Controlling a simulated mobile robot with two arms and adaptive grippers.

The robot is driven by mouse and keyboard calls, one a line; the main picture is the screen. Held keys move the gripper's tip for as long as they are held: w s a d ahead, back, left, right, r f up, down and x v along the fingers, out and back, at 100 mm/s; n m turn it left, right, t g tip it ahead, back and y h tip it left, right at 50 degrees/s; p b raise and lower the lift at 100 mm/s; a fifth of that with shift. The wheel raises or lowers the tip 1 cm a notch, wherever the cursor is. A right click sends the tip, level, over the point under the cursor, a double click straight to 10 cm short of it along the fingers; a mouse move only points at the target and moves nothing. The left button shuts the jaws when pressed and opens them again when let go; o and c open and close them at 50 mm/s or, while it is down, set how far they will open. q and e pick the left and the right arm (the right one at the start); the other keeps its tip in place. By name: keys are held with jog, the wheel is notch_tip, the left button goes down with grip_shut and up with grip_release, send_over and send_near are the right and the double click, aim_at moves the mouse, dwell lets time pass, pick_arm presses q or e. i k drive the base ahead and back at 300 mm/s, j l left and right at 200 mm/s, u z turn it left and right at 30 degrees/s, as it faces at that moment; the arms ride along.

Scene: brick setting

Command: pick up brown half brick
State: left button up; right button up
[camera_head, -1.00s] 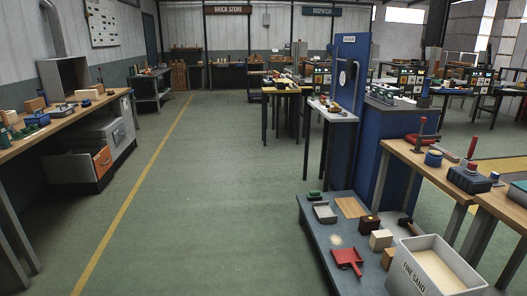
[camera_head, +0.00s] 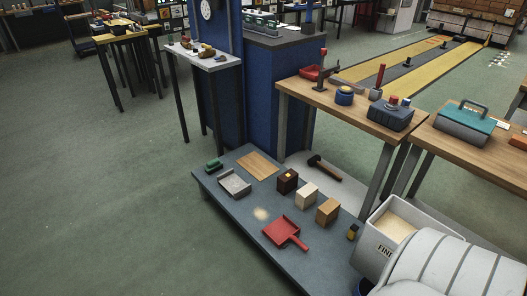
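A small dark brown block (camera_head: 287,181), the likely brown half brick, sits on the low grey-blue platform (camera_head: 222,196). A small light patch shows on its top. A cream block (camera_head: 307,195) and a tan-brown block (camera_head: 328,211) stand in a row with it, toward the lower right, with small gaps between them. Neither of my grippers is in view. A white rounded part, probably my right arm, fills the lower right corner.
A red dustpan (camera_head: 284,232), grey tray (camera_head: 235,183), wooden board (camera_head: 257,165) and mallet (camera_head: 325,168) lie around the blocks. A sand bin (camera_head: 398,232) stands at right. A wooden workbench (camera_head: 350,108) rises behind. The floor at left is clear.

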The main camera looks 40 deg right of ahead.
aim_at(288, 182)
jog(key=i, duration=1.75)
jog(key=i+z, duration=0.85)
jog(key=i+j+z, duration=0.15)
jog(key=z, duration=0.3)
jog(key=i+j, duration=0.05)
jog(key=i, duration=0.05)
